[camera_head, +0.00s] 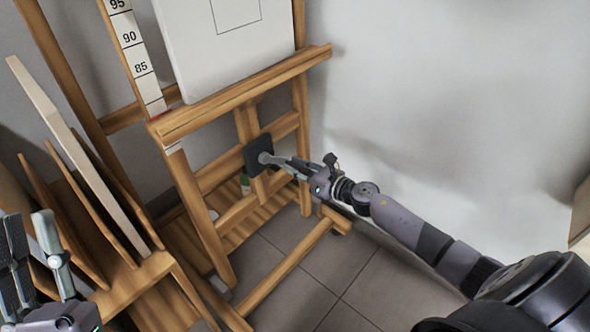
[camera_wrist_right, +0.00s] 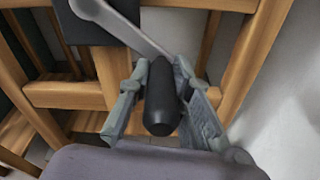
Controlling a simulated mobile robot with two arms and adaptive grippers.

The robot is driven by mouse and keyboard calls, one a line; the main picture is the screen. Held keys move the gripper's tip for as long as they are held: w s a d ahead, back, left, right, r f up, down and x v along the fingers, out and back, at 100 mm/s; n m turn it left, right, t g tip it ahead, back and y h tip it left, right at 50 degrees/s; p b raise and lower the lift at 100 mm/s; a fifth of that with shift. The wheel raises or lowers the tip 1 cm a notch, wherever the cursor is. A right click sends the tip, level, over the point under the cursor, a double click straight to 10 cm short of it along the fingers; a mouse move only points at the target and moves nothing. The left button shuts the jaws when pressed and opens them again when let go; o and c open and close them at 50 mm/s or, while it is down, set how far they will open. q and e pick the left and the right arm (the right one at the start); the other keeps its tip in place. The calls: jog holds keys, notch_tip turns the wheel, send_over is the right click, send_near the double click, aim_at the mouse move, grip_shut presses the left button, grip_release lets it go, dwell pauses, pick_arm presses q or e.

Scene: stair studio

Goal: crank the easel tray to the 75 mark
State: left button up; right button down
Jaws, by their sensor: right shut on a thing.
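The wooden easel tray (camera_head: 240,92) runs across the easel and bears a white canvas (camera_head: 230,45). A white scale strip (camera_head: 132,50) on the left shows 95, 90 and 85. A red marker (camera_head: 160,116) at the tray's left end sits below the 85 label; no number is readable beside it. A black crank box (camera_head: 259,155) is on the easel's middle post. My right gripper (camera_head: 290,162) is shut on the crank's black handle (camera_wrist_right: 161,98), with a finger on each side. The grey crank arm (camera_wrist_right: 120,25) runs up-left from it. My left gripper (camera_head: 30,222) is open and empty at lower left.
A wooden rack (camera_head: 130,285) with upright boards (camera_head: 80,150) stands at the left, close to my left gripper. The easel's foot beam (camera_head: 290,262) reaches forward over the grey tiled floor (camera_head: 375,285). A white wall (camera_head: 440,90) is on the right.

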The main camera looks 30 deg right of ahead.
jog(key=shift+w+d+r, duration=0.1)
jog(key=shift+d, duration=0.2)
jog(key=c, duration=1.7)
grip_release()
jog(key=shift+o, duration=1.3)
jog(key=shift+a, duration=0.15)
jog(key=v, duration=1.2)
